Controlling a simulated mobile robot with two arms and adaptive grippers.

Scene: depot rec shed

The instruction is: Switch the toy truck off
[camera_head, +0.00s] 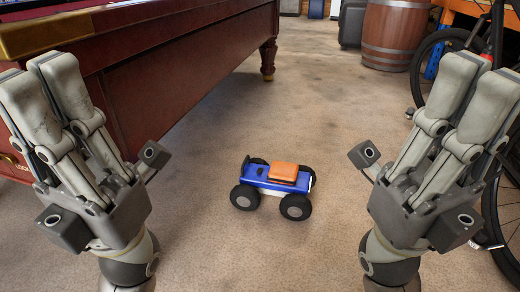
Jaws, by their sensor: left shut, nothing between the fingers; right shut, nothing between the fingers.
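The toy truck (268,184) stands upright on its wheels on the floor, in the middle of the head view. It has a blue body, an orange block on top and black wheels with grey hubs. A small dark part shows on the blue deck left of the orange block; I cannot tell whether it is a switch. My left gripper (46,92) is shut and empty, raised to the left of the truck. My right gripper (480,96) is shut and empty, raised to the right of the truck. Neither touches the truck.
A red-brown pool table (170,60) fills the upper left, with a leg (268,58) on the floor. A bicycle (492,190) stands at the right edge. A barrel (395,35) and a dark case (352,22) stand at the back. The floor around the truck is clear.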

